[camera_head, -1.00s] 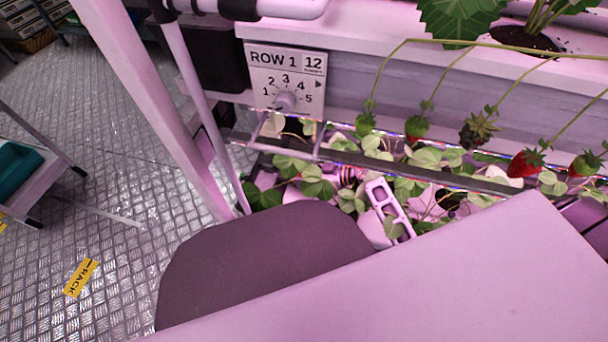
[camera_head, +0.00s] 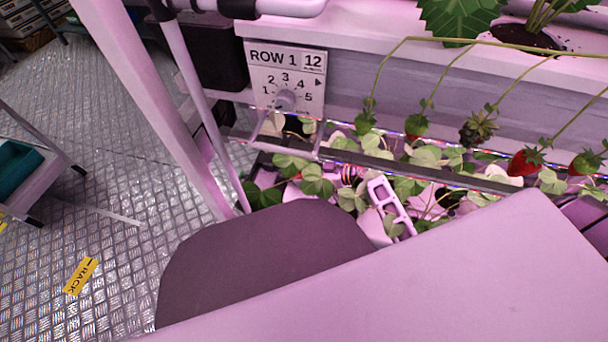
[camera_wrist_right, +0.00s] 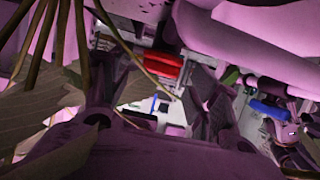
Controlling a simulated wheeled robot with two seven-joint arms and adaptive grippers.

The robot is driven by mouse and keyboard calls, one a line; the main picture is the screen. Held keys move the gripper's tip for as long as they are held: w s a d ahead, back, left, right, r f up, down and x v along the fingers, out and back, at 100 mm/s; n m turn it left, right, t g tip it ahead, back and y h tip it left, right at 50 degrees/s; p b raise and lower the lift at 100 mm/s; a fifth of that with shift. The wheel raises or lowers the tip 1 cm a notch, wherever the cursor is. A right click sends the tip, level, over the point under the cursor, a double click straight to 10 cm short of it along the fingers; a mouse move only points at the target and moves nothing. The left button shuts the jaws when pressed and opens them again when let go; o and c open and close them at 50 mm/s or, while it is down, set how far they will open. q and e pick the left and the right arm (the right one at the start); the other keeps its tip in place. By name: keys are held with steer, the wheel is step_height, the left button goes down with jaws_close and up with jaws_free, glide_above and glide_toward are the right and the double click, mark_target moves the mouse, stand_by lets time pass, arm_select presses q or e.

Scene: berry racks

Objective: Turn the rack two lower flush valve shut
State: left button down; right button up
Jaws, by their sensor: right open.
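My right gripper (camera_head: 390,207) shows in part in the head view, low among the strawberry leaves below the rack's front edge. In the right wrist view the gripper (camera_wrist_right: 155,88) is open, with a finger at each side and nothing held. A red bar-like part (camera_wrist_right: 163,68) lies ahead between the fingers, seemingly apart from them. A blue cylinder (camera_wrist_right: 268,110) shows further right. I cannot tell whether either belongs to the lower flush valve. No valve can be made out in the head view. My left gripper is not in view.
A ROW 1 dial plate (camera_head: 286,78) hangs on the rack (camera_head: 470,80). Strawberries (camera_head: 524,162) and stems hang along its front. Leaves (camera_wrist_right: 45,125) crowd the wrist view at left. A pale post (camera_head: 150,100) stands left, beside open metal floor (camera_head: 110,190).

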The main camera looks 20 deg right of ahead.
steer(key=v, duration=1.1)
steer(key=shift+s+d+r, duration=0.15)
steer(key=shift+s, duration=0.05)
stand_by(0.4)
